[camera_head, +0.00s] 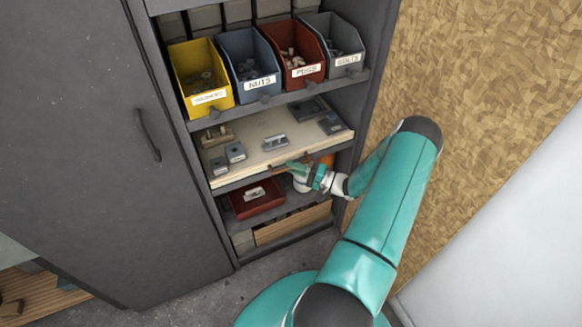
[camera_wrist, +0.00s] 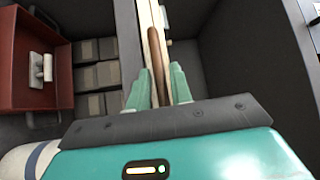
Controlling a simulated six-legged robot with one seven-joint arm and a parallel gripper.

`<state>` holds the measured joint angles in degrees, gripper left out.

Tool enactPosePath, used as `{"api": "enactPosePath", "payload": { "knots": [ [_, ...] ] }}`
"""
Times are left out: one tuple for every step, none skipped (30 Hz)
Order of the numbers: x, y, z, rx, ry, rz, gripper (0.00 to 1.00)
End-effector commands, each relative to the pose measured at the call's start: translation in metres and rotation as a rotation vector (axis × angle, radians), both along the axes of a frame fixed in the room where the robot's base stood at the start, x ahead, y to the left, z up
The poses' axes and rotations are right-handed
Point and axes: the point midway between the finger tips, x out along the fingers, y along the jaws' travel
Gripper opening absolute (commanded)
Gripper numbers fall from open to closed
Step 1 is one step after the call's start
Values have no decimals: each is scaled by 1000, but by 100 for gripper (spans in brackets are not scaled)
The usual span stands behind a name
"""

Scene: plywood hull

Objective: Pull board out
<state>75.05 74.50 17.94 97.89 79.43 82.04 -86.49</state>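The board (camera_head: 258,135) is a pale wooden sheet on the middle shelf of a dark cabinet, with several small metal parts lying on it. In the wrist view its edge (camera_wrist: 147,20) runs upright near the middle. A brown bar-like handle (camera_wrist: 155,52) lies along that edge. My gripper (camera_head: 305,172) is at the front edge of the board, right of its middle. In the wrist view my gripper (camera_wrist: 160,78) is open, with one finger on each side of the handle and edge. Gaps show beside the handle, so I see no firm grip.
Yellow (camera_head: 203,80), blue (camera_head: 248,65), red (camera_head: 292,55) and grey (camera_head: 338,48) bins stand on the shelf above. A red tray (camera_head: 256,200) sits below; it also shows in the wrist view (camera_wrist: 18,60). A closed cabinet door (camera_head: 75,130) is left, a chipboard wall (camera_head: 480,90) right.

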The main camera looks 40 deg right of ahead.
Motion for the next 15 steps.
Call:
{"api": "enactPosePath", "payload": {
  "knots": [
    [4, 3, 1, 0, -1, 1, 22],
    [6, 4, 1, 0, 0, 0, 22],
    [8, 5, 1, 0, 0, 0, 22],
    [9, 5, 1, 0, 0, -1, 22],
    [9, 5, 1, 0, 0, -1, 22],
    [10, 6, 1, 0, 1, -1, 22],
    [10, 6, 1, 0, 1, -1, 22],
    [10, 6, 1, 0, 1, -1, 22],
    [10, 6, 1, 0, 1, -1, 22],
    [10, 6, 1, 0, 1, -1, 22],
    [10, 6, 2, 0, 1, -1, 22],
    [10, 6, 2, 0, 0, -1, 22],
    [10, 6, 2, 0, 0, -1, 16],
    [10, 6, 2, 0, 0, -1, 10],
    [10, 6, 2, 0, 0, -1, 2]
  ]
}}
